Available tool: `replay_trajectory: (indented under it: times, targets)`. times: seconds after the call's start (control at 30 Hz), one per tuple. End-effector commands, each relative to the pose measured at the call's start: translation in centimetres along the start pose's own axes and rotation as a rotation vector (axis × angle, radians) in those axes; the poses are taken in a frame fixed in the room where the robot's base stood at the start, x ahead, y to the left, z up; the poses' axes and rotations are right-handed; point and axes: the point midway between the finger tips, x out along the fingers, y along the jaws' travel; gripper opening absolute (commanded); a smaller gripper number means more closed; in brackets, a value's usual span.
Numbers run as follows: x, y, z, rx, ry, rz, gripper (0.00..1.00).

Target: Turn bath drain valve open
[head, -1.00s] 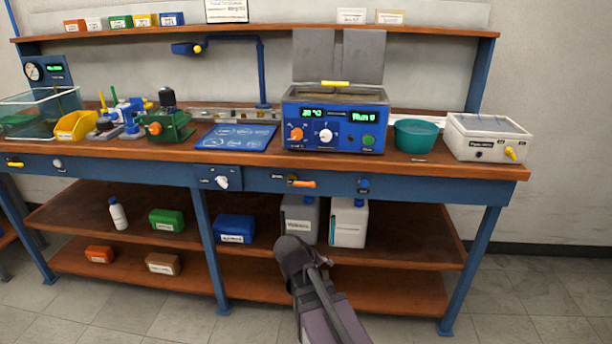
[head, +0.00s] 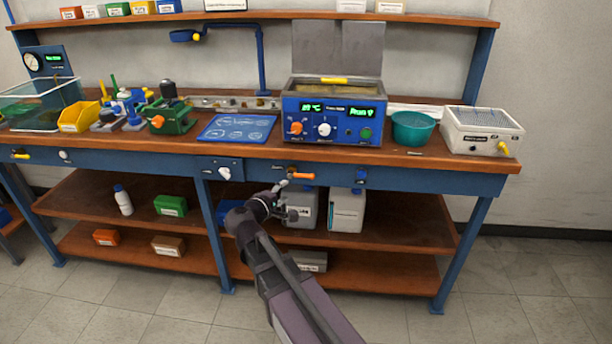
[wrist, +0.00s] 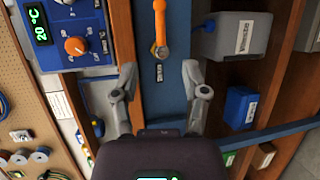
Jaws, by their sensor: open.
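The bath drain valve (head: 302,176) has an orange lever on the blue front rail below the bath. In the head view the lever lies level and points right from its pivot. In the wrist view the valve lever (wrist: 160,25) runs from a metal pivot up to the top edge, with a small label below the pivot. The blue bath (head: 333,112) stands on the bench above, lid raised. My gripper (head: 287,202) is open and empty just in front of and below the rail. In the wrist view its fingertips (wrist: 159,72) straddle the rail, short of the lever and apart from it.
A white switch (head: 224,174) is on the rail to the left and a blue fitting (head: 361,178) to the right. Grey and white canisters (head: 347,208) stand on the shelf below. A teal bowl (head: 412,128) sits on the bench. The floor in front is free.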

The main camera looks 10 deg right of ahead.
Motion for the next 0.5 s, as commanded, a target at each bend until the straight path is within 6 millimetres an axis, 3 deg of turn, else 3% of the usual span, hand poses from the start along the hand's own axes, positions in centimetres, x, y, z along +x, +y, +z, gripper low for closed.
replay_trajectory:
  times: [0.27, 0.5]
  targets:
    - [0.3, -0.1, 0.0, 0.001, -0.001, -0.001, 0.58]
    - [2.0, -0.1, -0.1, 0.002, -0.001, -0.002, 0.58]
